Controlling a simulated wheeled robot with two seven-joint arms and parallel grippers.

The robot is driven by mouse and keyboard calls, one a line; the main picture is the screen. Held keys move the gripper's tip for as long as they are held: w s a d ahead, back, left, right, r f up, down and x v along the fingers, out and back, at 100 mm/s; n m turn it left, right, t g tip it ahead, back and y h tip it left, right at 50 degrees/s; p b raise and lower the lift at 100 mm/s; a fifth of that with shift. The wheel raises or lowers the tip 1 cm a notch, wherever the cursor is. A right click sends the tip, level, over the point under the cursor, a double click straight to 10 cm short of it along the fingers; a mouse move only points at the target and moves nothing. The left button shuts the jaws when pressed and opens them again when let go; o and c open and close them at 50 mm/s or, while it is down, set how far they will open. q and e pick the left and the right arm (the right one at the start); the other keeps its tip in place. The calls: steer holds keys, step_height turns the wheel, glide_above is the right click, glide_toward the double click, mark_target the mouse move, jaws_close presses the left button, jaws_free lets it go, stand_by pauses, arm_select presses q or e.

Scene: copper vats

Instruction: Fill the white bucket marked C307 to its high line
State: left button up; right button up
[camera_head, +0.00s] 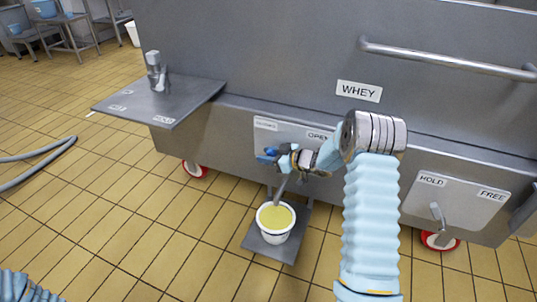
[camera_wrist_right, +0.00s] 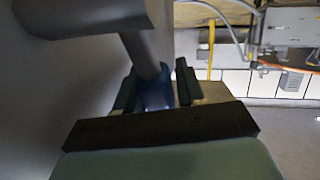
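The white bucket (camera_head: 263,231) stands upright on a dark grey plate low in front of the steel vat. Pale yellow liquid (camera_head: 276,217) fills much of it; I cannot read its mark or level line. A grey spout or pipe (camera_head: 280,188) slants down to the bucket; I cannot tell whether liquid is running. My right gripper (camera_head: 279,156) is at a blue valve handle (camera_head: 267,154) on the vat front, above the bucket. In the right wrist view the blue handle (camera_wrist_right: 154,94) sits between the fingers, which appear closed on it. My left gripper is not in view.
The vat (camera_head: 300,70) carries a WHEY label (camera_head: 359,91) and a rail (camera_head: 440,55). A steel shelf (camera_head: 160,98) with a tap juts out at left. A HOLD/FREE panel (camera_head: 462,200) is at right. A hose (camera_head: 40,160) lies far left; tiled floor between is clear.

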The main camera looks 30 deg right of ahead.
steer(key=shift+o, duration=0.7)
steer(key=shift+s+d+r, duration=0.15)
steer(key=shift+s+d, duration=0.05)
steer(key=shift+s, duration=0.05)
steer(key=p+v, duration=0.1)
steer(key=v, duration=1.2)
steer(key=shift+p, duration=0.4)
steer(key=shift+s, duration=0.1)
